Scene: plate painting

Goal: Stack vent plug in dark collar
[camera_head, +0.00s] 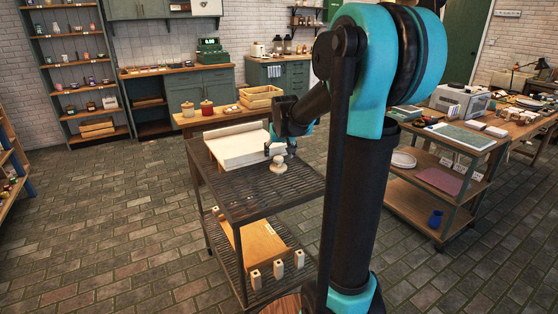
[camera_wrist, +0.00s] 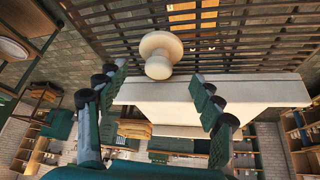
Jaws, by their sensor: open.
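A cream, knob-shaped piece, which looks like the vent plug (camera_head: 279,164), stands on the slatted top of the dark cart (camera_head: 235,190), near its right side. In the wrist view the plug (camera_wrist: 160,52) shows a round cap and a narrower neck, just beyond the fingertips and roughly centred between them. My gripper (camera_head: 281,149) is open and empty, close above the plug in the head view. In the wrist view both fingers of my gripper (camera_wrist: 160,80) are spread wide, and neither visibly touches the plug. I cannot make out a dark collar in either view.
The cart's lower shelf holds an orange-brown board (camera_head: 255,243) and several pale blocks. A workbench (camera_head: 470,140) with loose items stands at right.

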